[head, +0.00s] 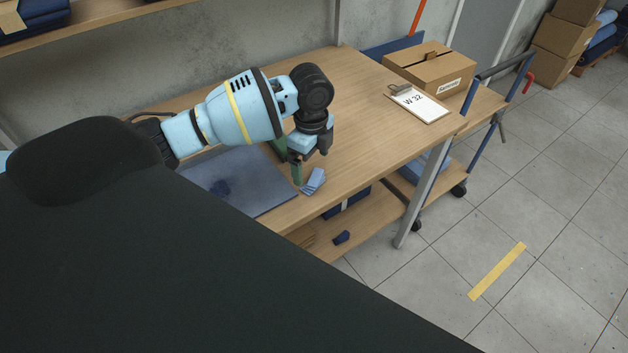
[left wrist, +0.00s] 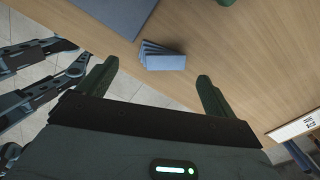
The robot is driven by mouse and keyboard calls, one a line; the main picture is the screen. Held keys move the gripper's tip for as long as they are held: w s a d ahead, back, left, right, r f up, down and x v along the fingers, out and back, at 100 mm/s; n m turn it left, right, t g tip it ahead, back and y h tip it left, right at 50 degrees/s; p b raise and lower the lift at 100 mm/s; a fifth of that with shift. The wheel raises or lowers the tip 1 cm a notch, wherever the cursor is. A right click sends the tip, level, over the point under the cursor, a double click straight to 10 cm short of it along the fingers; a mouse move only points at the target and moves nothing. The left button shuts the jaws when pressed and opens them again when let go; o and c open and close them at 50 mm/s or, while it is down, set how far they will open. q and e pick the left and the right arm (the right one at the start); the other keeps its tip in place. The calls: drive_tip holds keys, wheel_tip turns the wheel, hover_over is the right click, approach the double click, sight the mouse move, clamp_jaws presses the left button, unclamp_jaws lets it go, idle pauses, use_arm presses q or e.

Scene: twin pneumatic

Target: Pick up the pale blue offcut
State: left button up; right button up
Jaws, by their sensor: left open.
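The pale blue offcut (head: 313,182) lies near the front edge of the wooden workbench, just right of the blue-grey mat; it looks like a small fanned stack of flat pieces. In the left wrist view the offcut (left wrist: 165,61) lies ahead of the fingertips, roughly between their lines. My left gripper (head: 298,172) points down beside the offcut, on its left in the head view. In the left wrist view its two green fingers (left wrist: 157,72) are spread wide with nothing between them. I cannot tell the fingertip height exactly. My right gripper is not in view.
The blue-grey mat (head: 258,181) carries a dark blue patch. A clipboard (head: 418,102) and a cardboard box (head: 430,68) stand towards the right. A dark blue piece (head: 341,237) lies on the lower shelf. The benchtop (head: 365,110) between gripper and clipboard is clear.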

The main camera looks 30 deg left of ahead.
sight(313, 179)
use_arm(q)
drive_tip(key=f, duration=0.5)
drive_tip(key=shift+w+d, duration=0.15)
drive_tip(key=shift+d, duration=0.05)
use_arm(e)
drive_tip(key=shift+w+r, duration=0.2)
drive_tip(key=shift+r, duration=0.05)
use_arm(q)
drive_tip(key=c, duration=1.1)
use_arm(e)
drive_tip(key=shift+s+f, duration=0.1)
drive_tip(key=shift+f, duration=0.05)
use_arm(q)
drive_tip(key=shift+o, duration=0.2)
drive_tip(key=shift+r, duration=0.1)
